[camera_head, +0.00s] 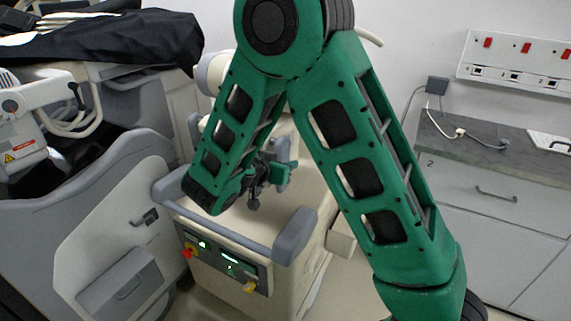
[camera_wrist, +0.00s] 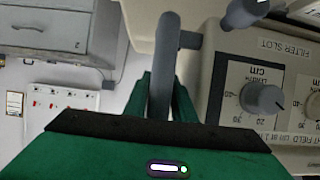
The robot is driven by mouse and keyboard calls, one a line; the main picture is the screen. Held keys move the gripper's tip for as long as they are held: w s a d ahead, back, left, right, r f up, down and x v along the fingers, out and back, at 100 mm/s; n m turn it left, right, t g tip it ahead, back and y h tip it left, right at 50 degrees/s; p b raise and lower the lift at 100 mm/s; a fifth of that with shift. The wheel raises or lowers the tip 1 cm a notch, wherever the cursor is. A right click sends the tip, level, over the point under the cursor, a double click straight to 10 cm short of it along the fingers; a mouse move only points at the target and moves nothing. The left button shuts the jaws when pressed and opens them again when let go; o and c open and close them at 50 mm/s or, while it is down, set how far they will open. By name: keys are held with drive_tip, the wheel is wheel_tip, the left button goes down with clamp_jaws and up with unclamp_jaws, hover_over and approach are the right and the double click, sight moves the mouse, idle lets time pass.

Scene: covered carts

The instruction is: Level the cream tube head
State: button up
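The cream tube head (camera_wrist: 222,28) fills the right of the wrist view, with a dial panel (camera_wrist: 268,92), a round knob (camera_wrist: 264,98) and a "FILTER SLOT" label. Its printed text runs slightly slanted in that view. A grey bar handle (camera_wrist: 164,60) curves out from it. My gripper (camera_wrist: 161,90) has a green finger on each side of this bar, with no clear gap, so it looks shut on it. In the head view, a cream rounded part (camera_head: 212,72), likely the tube head, is mostly hidden behind my green arm. My gripper (camera_head: 268,172) shows small and dark there.
The cream cart (camera_head: 310,185) with grey bumper handle (camera_head: 293,235) and lit control panel (camera_head: 222,255) stands below my arm. A grey machine (camera_head: 120,215) and black cover (camera_head: 120,40) are at left. A drawer cabinet (camera_head: 480,190) and socket panel (camera_head: 515,65) are at right.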

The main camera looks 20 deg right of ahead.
drive_tip(key=shift+r, duration=0.1)
drive_tip(key=v, duration=1)
drive_tip(key=shift+s+a, duration=0.15)
drive_tip(key=shift+a, duration=0.15)
